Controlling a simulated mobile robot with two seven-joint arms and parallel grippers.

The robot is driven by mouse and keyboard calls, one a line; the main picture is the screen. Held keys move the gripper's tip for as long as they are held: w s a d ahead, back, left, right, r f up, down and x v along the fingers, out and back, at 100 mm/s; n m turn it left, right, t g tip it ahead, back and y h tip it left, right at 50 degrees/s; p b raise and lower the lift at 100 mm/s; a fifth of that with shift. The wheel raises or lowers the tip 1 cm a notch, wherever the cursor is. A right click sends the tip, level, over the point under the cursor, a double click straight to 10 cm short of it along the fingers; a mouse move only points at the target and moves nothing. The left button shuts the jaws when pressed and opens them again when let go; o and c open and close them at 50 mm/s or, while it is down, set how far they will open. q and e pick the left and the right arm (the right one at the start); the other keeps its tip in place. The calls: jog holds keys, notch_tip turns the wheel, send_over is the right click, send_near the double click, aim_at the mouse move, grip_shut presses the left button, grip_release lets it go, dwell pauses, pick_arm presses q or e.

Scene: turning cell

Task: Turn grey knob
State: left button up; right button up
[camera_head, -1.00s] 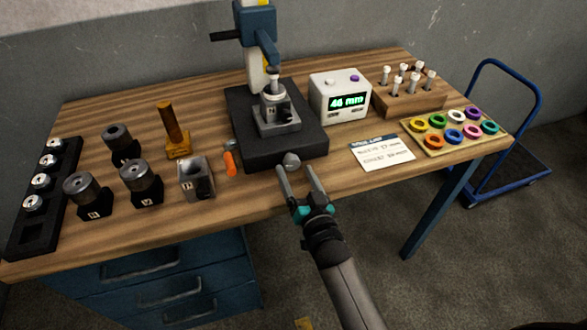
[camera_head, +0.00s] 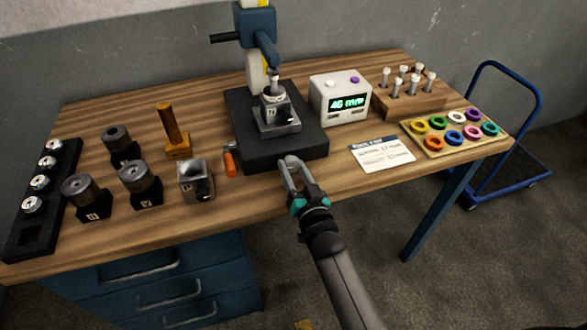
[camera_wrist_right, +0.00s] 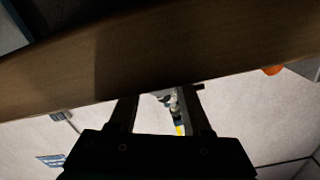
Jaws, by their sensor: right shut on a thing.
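The grey knob sits at the front edge of the black base plate (camera_head: 255,147) of the press-like stand (camera_head: 260,45). My right gripper (camera_head: 290,162) reaches up from below and is shut on the knob, which its fingers mostly hide in the head view. In the right wrist view, the two fingers of my right gripper (camera_wrist_right: 160,98) stand below the table edge in the picture, with a small gap between them. The knob cannot be made out clearly there. My left gripper is not in view.
A display box (camera_head: 341,97) reading 46 mm stands right of the base plate. A card (camera_head: 382,155) and a tray of coloured rings (camera_head: 489,146) lie to the right. A grey block (camera_head: 196,181) and an orange-handled tool (camera_head: 230,164) are left of the gripper.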

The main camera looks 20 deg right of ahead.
grip_shut()
jog(key=shift+n, duration=0.3)
jog(key=n, duration=0.2)
jog(key=shift+n, duration=0.3)
jog(key=n, duration=0.3)
jog(key=shift+n+p, duration=0.3)
jog(key=n, duration=0.6)
jog(key=shift+d, duration=0.1)
jog(key=shift+n, duration=0.3)
